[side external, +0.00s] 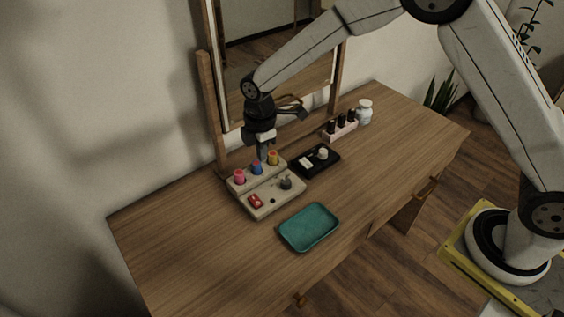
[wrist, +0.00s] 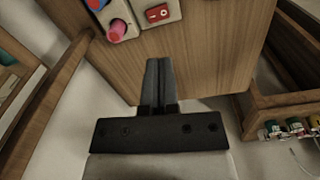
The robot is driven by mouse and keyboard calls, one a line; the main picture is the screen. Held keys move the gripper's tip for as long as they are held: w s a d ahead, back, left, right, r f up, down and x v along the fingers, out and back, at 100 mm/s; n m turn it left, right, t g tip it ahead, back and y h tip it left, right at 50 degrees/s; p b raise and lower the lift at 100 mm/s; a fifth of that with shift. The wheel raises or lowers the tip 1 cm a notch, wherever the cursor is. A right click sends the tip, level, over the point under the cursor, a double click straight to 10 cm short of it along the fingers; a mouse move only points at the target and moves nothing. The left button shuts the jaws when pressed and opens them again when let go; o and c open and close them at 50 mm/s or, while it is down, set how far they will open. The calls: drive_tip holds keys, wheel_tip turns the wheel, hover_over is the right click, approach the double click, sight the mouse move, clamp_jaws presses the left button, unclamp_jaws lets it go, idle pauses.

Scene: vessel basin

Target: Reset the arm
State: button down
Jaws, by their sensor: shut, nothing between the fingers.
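My gripper (side external: 262,152) is shut and empty. It points down just above the back edge of a beige panel (side external: 262,207), close to its coloured pegs; I cannot tell whether it touches anything. In the wrist view my gripper (wrist: 157,64) shows its two fingers together over the wooden table top. The panel carries a pink peg (side external: 239,176), a blue peg (side external: 257,167) and a yellow peg (side external: 273,158). A red switch (side external: 255,201) and a dark knob (side external: 286,183) sit on its front part. The red switch also shows in the wrist view (wrist: 157,13).
A teal tray (side external: 309,227) lies empty in front of the panel. A black tray (side external: 315,160) with small pale items is to the right. Behind it stand dark bottles in a pink holder (side external: 340,131) and a white jar (side external: 364,112). A framed mirror (side external: 280,65) rises behind. The table's left side is clear.

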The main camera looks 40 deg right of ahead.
drive_tip(key=s+d+r+m+t, duration=0.1)
drive_tip(key=s+d+r+m, duration=0.1)
drive_tip(key=s+d+m, duration=0.5)
drive_tip(key=s+d+r+m+t, duration=0.1)
drive_tip(key=s+d+r+m, duration=0.2)
drive_tip(key=s+d+m, duration=0.4)
drive_tip(key=s+m, duration=0.2)
drive_tip(key=s, duration=0.4)
drive_tip(key=shift+d+r, duration=0.3)
drive_tip(key=shift+d, duration=0.05)
